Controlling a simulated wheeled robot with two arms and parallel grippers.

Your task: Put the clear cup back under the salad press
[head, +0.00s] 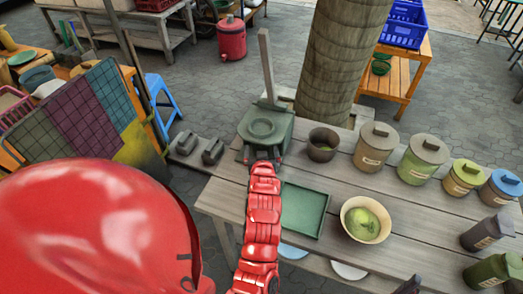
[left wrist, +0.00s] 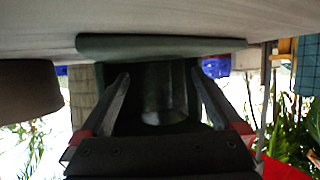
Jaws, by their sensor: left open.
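The salad press (head: 265,126), dark green with an upright grey lever, stands at the left end of the wooden table. My left gripper (head: 264,160) is at the front of the press, and its tips are hard to see in the head view. In the left wrist view, which is upside down, the left gripper (left wrist: 163,100) is open. Its two fingers stand on either side of a clear cup (left wrist: 165,95), which shows dimly in the press's shadow. The press's base (left wrist: 160,44) shows as a flat slab. I cannot tell whether the fingers touch the cup.
A dark bowl (head: 322,145) stands just right of the press; a green tray (head: 303,211) lies in front. A cream bowl (head: 365,220) with green food and several lidded jars (head: 376,148) fill the right side. A tree trunk (head: 338,62) rises behind.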

